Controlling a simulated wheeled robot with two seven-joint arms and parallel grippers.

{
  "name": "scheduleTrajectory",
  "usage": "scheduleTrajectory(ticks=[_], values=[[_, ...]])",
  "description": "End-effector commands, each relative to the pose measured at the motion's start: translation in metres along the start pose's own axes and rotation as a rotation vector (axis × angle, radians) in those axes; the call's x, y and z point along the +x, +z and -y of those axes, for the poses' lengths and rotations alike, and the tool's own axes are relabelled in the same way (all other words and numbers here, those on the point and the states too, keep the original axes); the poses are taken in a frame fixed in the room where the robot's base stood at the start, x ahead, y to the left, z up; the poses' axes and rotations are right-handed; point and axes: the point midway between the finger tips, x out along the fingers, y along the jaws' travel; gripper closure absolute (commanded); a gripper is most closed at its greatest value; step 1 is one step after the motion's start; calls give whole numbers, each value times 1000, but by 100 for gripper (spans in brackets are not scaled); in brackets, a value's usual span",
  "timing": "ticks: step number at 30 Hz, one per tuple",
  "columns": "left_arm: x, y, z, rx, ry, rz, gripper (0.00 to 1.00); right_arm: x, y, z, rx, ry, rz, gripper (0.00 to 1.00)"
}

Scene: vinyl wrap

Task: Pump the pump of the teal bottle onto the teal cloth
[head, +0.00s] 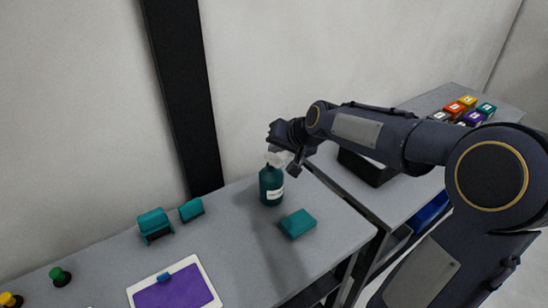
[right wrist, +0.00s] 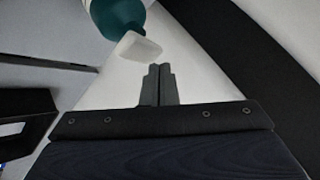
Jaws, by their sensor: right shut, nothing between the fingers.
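The teal bottle (head: 271,187) with a white pump head stands upright on the grey table in the head view. Its white pump (right wrist: 138,46) and teal body (right wrist: 118,14) show at the top of the right wrist view. The teal cloth (head: 298,224) lies folded on the table, just right of and nearer than the bottle. My right gripper (head: 284,158) is at the height of the pump, above the bottle. In the right wrist view its fingers (right wrist: 158,84) are together and empty, close beside the pump head; contact cannot be told. My left gripper is not in view.
A white-framed board with a purple sheet (head: 175,290) lies at the front left. Teal items (head: 154,225) stand near the wall. A green-topped knob (head: 60,276) is farther left. A second table at right holds a black tray (head: 368,168) and coloured blocks (head: 467,102).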

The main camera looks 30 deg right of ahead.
Motion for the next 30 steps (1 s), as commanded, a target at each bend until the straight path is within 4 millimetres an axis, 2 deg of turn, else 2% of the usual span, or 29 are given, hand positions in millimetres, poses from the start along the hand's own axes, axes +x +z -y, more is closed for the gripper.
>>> scheduleTrajectory(ticks=[10,30], values=[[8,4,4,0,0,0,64,6,5,-5,0,0,0,100],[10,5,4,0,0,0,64,8,6,-6,0,0,0,100]])
